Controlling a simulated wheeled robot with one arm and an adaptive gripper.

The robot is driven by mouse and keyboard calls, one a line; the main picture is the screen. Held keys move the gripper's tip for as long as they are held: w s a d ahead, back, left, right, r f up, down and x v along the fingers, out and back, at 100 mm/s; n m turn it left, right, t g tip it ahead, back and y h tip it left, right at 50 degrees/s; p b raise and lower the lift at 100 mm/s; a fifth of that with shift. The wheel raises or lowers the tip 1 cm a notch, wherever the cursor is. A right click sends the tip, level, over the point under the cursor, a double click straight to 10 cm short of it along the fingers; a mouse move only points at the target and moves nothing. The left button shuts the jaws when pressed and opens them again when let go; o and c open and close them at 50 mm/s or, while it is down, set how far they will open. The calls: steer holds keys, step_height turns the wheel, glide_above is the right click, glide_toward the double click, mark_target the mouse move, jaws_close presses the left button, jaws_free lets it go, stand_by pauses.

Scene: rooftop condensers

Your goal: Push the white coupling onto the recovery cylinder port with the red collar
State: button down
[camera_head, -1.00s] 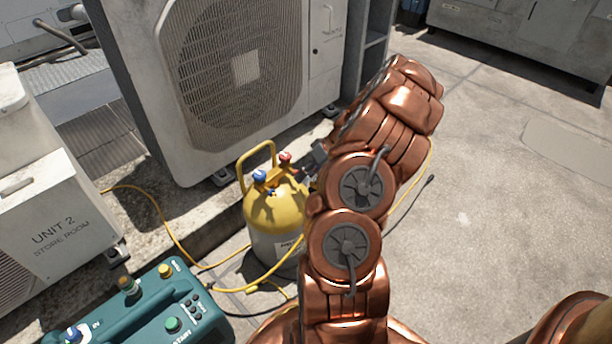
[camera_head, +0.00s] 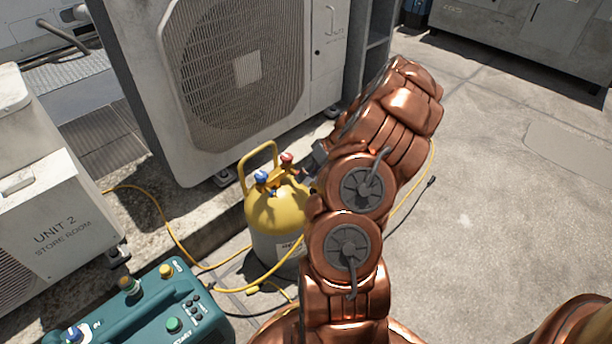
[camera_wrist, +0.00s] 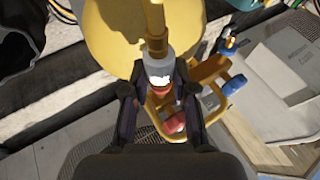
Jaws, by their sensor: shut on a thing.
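The yellow and grey recovery cylinder (camera_head: 275,212) stands upright on the roof in the head view, with a blue knob (camera_head: 261,177) and a red knob (camera_head: 286,158) on top. In the wrist view my gripper (camera_wrist: 158,75) is shut on the white coupling (camera_wrist: 157,64), with a brass fitting (camera_wrist: 155,22) in line above it. An orange-red part (camera_wrist: 159,92) shows between the fingers, just below the coupling. I cannot tell whether it is the collar, or whether the coupling is seated. The cylinder's yellow shoulder (camera_wrist: 105,30) lies beyond. In the head view my arm hides most of the gripper.
A large condenser (camera_head: 140,90) stands close behind the cylinder. A white unit (camera_head: 50,215) is at the left. A green machine (camera_head: 140,310) sits in front. Yellow hose (camera_head: 175,237) loops around the cylinder. The concrete at right (camera_head: 510,220) is mostly clear.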

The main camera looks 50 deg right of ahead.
steer(key=shift+w, duration=0.35)
stand_by(0.4)
steer(key=c, duration=0.8)
jaws_free()
steer(key=shift+c, duration=0.2)
steer(key=s+b, duration=0.1)
steer(key=s, duration=0.6)
steer(key=shift+s, duration=0.25)
steer(key=shift+d, duration=0.1)
